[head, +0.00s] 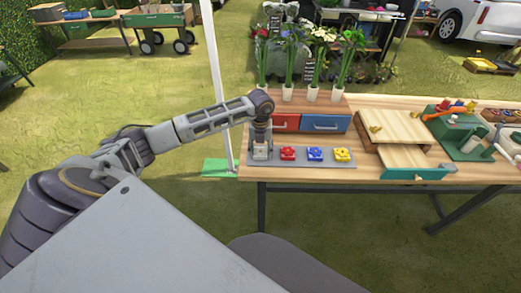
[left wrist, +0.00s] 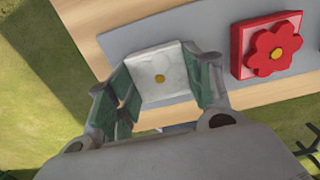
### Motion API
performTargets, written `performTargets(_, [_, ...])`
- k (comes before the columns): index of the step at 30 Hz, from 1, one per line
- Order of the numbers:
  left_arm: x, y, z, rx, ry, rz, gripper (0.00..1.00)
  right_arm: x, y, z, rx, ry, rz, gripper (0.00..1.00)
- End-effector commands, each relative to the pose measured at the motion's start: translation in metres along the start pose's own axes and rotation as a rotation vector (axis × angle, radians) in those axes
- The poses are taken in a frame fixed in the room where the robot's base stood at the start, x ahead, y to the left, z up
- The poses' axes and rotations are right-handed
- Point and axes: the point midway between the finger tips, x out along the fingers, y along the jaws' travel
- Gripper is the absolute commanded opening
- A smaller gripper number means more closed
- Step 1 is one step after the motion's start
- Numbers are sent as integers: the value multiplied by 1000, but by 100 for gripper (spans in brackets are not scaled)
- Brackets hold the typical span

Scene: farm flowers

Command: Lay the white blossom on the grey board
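The grey board (head: 320,163) lies along the table's front edge. My left gripper (head: 261,150) points down over the board's left end. The blossom is at or just above the board; I cannot tell whether it touches. My right gripper is not in view.
Red (head: 288,154), blue (head: 315,154) and yellow (head: 342,155) blossoms sit in a row on the board. A wooden board (head: 393,128) and green tool stand (head: 460,140) are to the right.

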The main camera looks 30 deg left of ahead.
Motion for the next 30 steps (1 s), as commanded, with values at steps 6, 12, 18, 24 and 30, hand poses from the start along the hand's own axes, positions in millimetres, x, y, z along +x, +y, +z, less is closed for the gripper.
performTargets(6, [0,0,0,0,0,0,73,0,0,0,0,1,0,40])
performTargets(12, [0,0,0,0,0,0,73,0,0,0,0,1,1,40])
performTargets(18, [-2,0,0,0,0,0,73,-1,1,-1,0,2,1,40])
performTargets(24, [-14,0,1,-1,-2,-2,73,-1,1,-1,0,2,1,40])
performTargets(30, [-39,0,1,0,-3,-2,73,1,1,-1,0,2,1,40])
